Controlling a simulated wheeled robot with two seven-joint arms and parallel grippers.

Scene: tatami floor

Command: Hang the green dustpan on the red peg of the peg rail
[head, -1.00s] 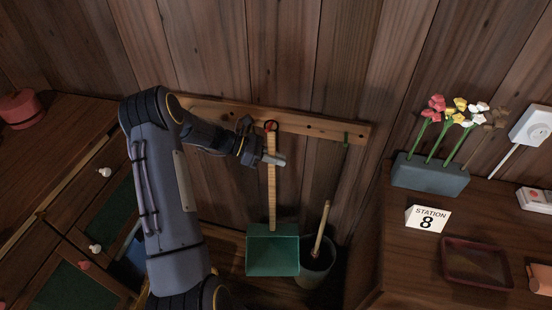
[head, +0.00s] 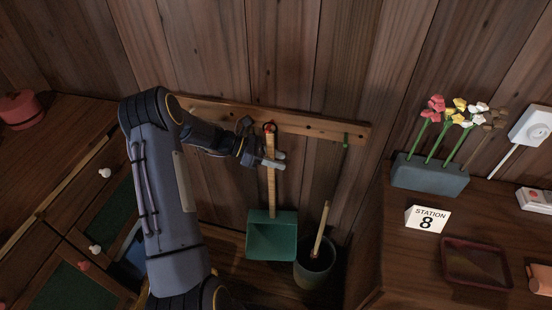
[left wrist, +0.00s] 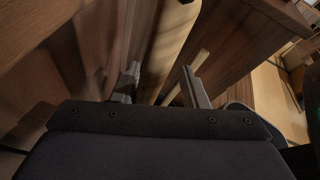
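The green dustpan (head: 272,236) hangs below the peg rail (head: 320,127), its long wooden handle (head: 271,190) nearly upright. The handle's top end is at the red peg (head: 268,128); the ring there looks to be around the peg, but it is too small to be certain. My left gripper (head: 278,160) is at the upper handle, a little below the rail. Its two fingers are apart, one on each side of the handle. In the left wrist view, the open fingers (left wrist: 163,88) show with the pale handle (left wrist: 172,40) between them. My right gripper is not in view.
A grey bin (head: 314,268) with a wooden-handled tool stands right of the dustpan. A green peg (head: 346,140) is farther right on the rail. A cabinet with a flower planter (head: 430,176), Station 8 sign (head: 427,218) and tray (head: 477,262) stands right. Drawers are left.

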